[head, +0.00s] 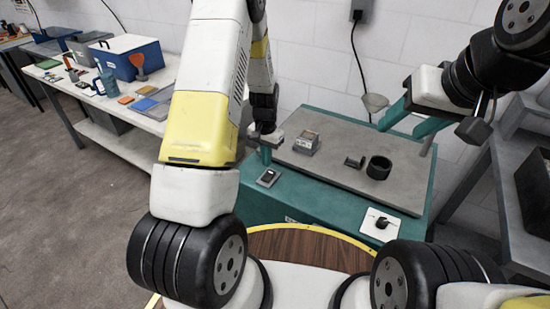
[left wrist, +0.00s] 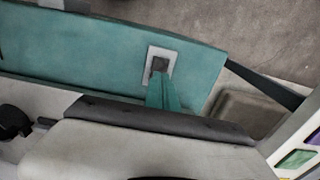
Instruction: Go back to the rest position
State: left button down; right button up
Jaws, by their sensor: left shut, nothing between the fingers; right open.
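My left arm comes down in front of the grey-topped teal bench (head: 335,165). Its gripper (head: 264,133) is at the bench's left end, small and partly hidden behind my arm. My right arm reaches in from the upper right.
On the bench are a grey block device (head: 306,143), a small dark part (head: 354,161) and a black ring (head: 379,168). A white switch plate (head: 380,224) is at its front right. A white side table (head: 110,115) with boxes and tools stands left. Grey shelving (head: 515,215) is right.

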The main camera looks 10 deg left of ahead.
pick_arm(q)
jog(key=shift+r, duration=0.45)
jog(key=s+d+r+n+t+h, duration=0.1)
jog(key=s+r, duration=0.2)
jog(key=r, duration=0.7)
jog(key=s+r+n+t, duration=0.1)
jog(key=s+r+t, duration=0.15)
jog(key=r, duration=0.85)
jog(key=s+r+t, duration=0.1)
jog(key=s+r, duration=0.5)
jog(key=s, duration=0.3)
jog(key=s+d+r+n+t+h, duration=0.1)
jog(key=s+r, duration=0.5)
jog(key=s, duration=0.3)
jog(key=shift+s+r+t, duration=0.2)
jog(key=shift+s+t, duration=0.15)
jog(key=shift+s, duration=0.05)
jog(key=shift+d, duration=0.1)
